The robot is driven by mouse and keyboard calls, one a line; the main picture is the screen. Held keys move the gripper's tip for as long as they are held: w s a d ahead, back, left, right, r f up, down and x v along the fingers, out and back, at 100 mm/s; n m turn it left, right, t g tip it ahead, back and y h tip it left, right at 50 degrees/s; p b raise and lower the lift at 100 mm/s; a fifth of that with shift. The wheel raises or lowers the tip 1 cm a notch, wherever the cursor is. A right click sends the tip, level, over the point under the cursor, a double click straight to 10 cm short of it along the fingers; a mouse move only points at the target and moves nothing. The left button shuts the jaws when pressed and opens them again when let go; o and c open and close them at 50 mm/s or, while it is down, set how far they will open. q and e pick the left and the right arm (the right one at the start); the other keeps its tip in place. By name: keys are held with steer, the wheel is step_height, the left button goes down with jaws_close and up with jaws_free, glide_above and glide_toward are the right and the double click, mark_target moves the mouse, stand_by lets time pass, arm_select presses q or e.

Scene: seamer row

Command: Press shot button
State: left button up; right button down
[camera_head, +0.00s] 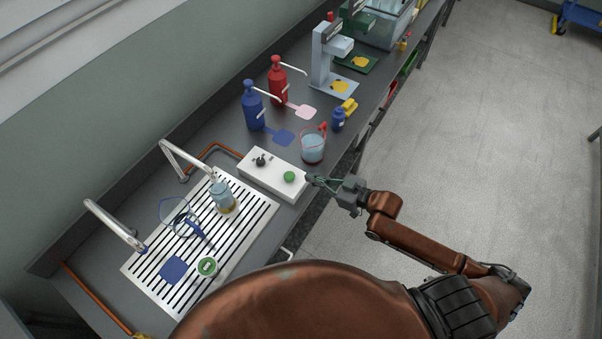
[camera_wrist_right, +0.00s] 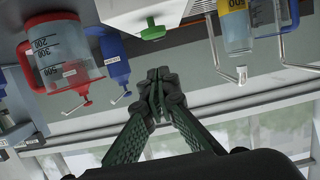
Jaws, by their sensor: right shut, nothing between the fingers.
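A white control box (camera_head: 262,172) sits on the dark counter beside the slotted drain plate. On its top are a green button (camera_head: 289,177) toward the right end and a small black knob (camera_head: 260,160) toward the left. My right gripper (camera_head: 312,180) is shut and empty, with its fingertips just right of the box's right end, near the button and apart from it in the picture. In the right wrist view the shut fingertips (camera_wrist_right: 160,78) point toward the green button (camera_wrist_right: 153,33) on the white box (camera_wrist_right: 165,12), with a gap between. My left gripper is not in view.
A clear jug with a red handle (camera_head: 313,147) stands behind the box. A small blue bottle (camera_head: 338,120) and blue (camera_head: 253,108) and red (camera_head: 278,82) pump bottles stand farther back. The slotted plate (camera_head: 262,207) holds a glass (camera_head: 222,196) under a spout. Open floor lies right.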

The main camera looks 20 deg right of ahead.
steer(key=v, duration=0.2)
steer(key=shift+s+d+r, duration=0.15)
steer(key=shift+s+d, duration=0.05)
steer(key=shift+s, duration=0.05)
stand_by(0.5)
